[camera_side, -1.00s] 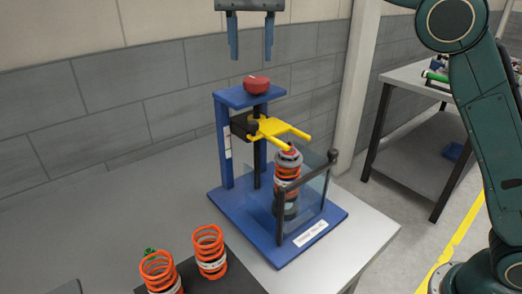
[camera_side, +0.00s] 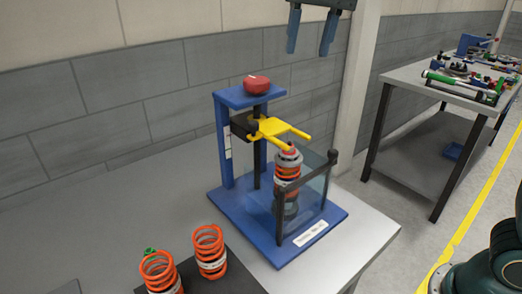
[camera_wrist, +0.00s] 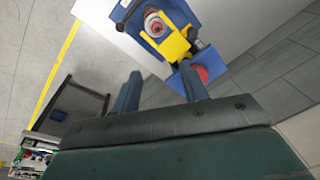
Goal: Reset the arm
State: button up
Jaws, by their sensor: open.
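My gripper (camera_side: 308,50) is open and empty, high up at the top of the side view, above and to the right of the blue fixture (camera_side: 223,150). Its two blue-grey fingers point down and touch nothing. In the wrist view my gripper (camera_wrist: 163,92) shows its fingers spread apart, with the fixture beyond them. The fixture has a red knob (camera_side: 256,85) on top and a yellow fork (camera_side: 275,128). An orange spring assembly (camera_side: 287,180) stands upright under the fork, behind a clear guard.
Orange springs (camera_side: 210,250) stand on a dark mat (camera_side: 238,270) at the front of the grey table (camera_side: 100,215). A second table (camera_side: 410,82) with several parts is at the right. The table's left side is mostly clear.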

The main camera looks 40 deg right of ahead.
jog(key=s+d+f+n+t, duration=0.2)
jog(key=s+d+f+n, duration=0.1)
jog(key=s+f, duration=0.5)
jog(key=s+d+f+n+t, duration=0.1)
jog(key=s+d+f+n, duration=0.2)
jog(key=s, duration=1.1)
notch_tip(320, 180, down, 5)
jog(key=d, duration=0.2)
jog(key=shift+d+t, duration=0.4)
jog(key=shift+f, duration=0.1)
